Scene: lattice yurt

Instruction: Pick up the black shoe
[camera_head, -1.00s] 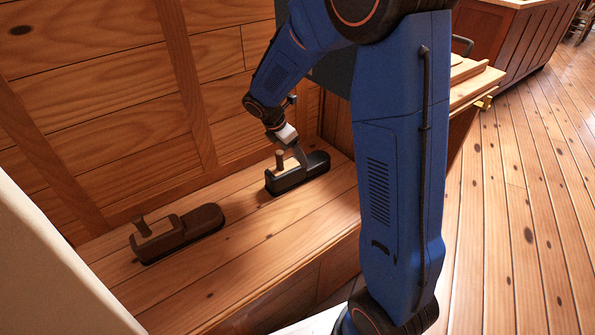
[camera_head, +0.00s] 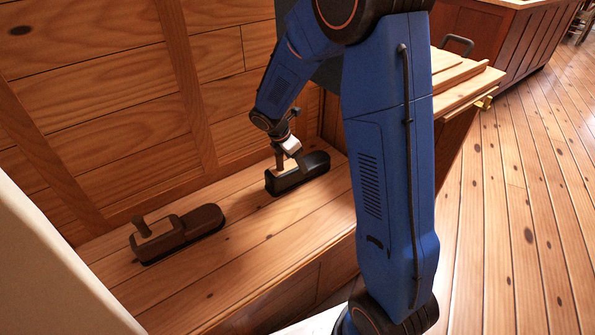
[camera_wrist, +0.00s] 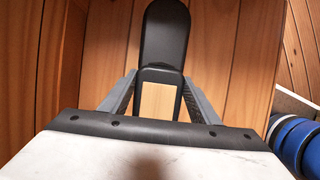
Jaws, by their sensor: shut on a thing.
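The black shoe (camera_head: 313,165) rests on the wooden bench, further right of two shoe-like objects. My gripper (camera_head: 287,164) is down at the block end of the shoe. In the wrist view my gripper (camera_wrist: 160,95) has one grey finger on each side of that end and is shut on it.
A dark brown shoe (camera_head: 190,229) with a similar block and peg lies on the bench (camera_head: 255,240) to the left. A plank wall (camera_head: 110,110) rises close behind. A wooden cabinet (camera_head: 470,85) stands to the right, and the floor (camera_head: 520,220) there is open.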

